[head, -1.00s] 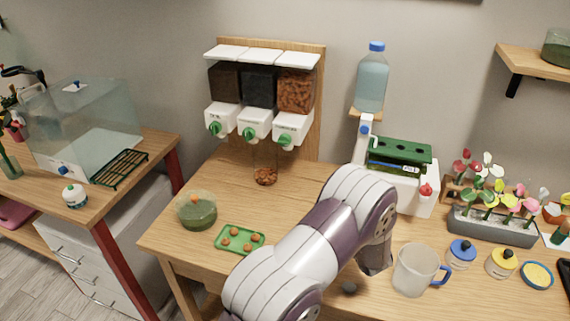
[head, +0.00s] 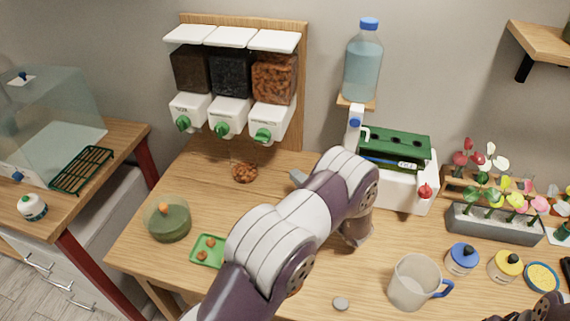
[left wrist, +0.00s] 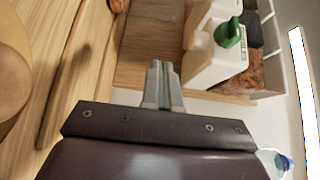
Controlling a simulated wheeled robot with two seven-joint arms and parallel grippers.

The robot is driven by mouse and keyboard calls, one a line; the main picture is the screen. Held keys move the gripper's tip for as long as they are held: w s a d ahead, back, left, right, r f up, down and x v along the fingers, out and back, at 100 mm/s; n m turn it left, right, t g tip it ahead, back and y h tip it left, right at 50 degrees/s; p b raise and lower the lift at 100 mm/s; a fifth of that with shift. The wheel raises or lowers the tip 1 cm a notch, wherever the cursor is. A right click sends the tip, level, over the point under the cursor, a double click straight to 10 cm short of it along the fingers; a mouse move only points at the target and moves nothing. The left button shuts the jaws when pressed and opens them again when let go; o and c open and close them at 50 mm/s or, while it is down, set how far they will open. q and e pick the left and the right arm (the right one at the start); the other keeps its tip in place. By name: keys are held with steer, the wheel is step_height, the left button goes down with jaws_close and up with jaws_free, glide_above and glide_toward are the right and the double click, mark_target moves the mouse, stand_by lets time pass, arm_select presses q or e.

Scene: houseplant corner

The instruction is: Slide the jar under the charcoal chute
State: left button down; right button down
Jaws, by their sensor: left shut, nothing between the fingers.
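The clear jar (head: 245,172), with orange-brown chips in its bottom, stands on the table in front of the dispenser rack, nearest below the right chute. The charcoal chute (head: 229,115) is the middle one, white with a green knob, under a bin of black charcoal (head: 231,75). My left gripper (head: 298,178) is to the right of the jar, apart from it, with its wrist partly hidden by my arm. In the left wrist view its fingers (left wrist: 160,85) are shut together and empty, near a white chute with a green knob (left wrist: 230,32).
A green-tinted bowl (head: 168,220) and a green tray (head: 208,250) stand at the table's left front. A white and green planter unit (head: 395,165) with a water bottle is behind my left arm. A mug (head: 412,282) is at the front right. Part of my right arm shows bottom right.

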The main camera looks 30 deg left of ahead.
mark_target(251, 159)
arm_select(q)
steer(key=a+p, duration=0.1)
steer(key=a, duration=0.6)
steer(key=w+a+p, duration=0.1)
steer(key=a, duration=0.3)
steer(key=shift+a+p, duration=0.3)
steer(key=shift+p, duration=0.05)
steer(key=shift+s, duration=0.1)
steer(key=a, duration=0.1)
steer(key=s+a, duration=0.1)
steer(key=a, duration=0.1)
steer(key=shift+s+a, duration=0.35)
steer(key=shift+s, duration=0.05)
steer(key=shift+d, duration=0.1)
